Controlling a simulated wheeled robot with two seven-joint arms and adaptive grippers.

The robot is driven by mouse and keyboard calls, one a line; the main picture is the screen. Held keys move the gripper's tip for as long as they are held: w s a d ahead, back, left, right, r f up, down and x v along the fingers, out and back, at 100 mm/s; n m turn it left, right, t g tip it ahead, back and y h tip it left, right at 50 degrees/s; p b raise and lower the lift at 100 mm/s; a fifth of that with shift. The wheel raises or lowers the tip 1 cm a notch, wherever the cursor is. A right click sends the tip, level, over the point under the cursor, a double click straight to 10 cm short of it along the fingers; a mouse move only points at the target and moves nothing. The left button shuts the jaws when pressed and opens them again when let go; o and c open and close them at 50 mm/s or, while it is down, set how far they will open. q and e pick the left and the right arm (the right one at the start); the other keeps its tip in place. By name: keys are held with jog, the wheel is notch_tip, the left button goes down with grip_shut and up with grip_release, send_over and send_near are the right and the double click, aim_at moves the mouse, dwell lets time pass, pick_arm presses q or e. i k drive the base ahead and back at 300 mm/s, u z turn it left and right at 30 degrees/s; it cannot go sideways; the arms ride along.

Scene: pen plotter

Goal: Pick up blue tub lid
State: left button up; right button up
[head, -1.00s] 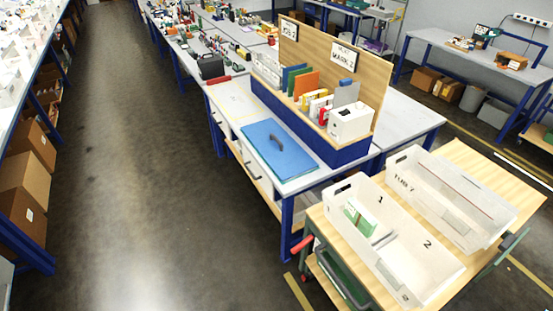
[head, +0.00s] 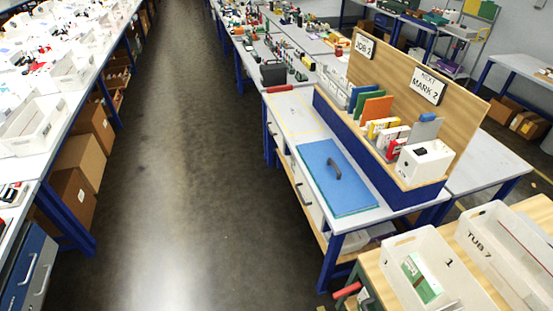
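The blue tub lid (head: 350,183) lies flat on the near end of the grey workbench (head: 298,143) in the head view. It is a blue rectangular panel with a dark arched handle (head: 334,170) on its top. Nothing rests on it. Neither of my grippers shows in the view.
A wooden-backed organiser (head: 420,98) with folders, boxes and a white box (head: 424,163) stands right of the lid. A wooden-topped cart (head: 377,268) with white tubs (head: 428,262) is at the lower right. The wide aisle floor (head: 190,150) is clear. Another long bench (head: 65,103) runs along the left.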

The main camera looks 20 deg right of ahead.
aim_at(344, 191)
jog(key=u, duration=0.3)
jog(key=i, duration=1.75)
jog(key=z, duration=1.3)
jog(key=i, duration=0.5)
jog(key=z, duration=0.55)
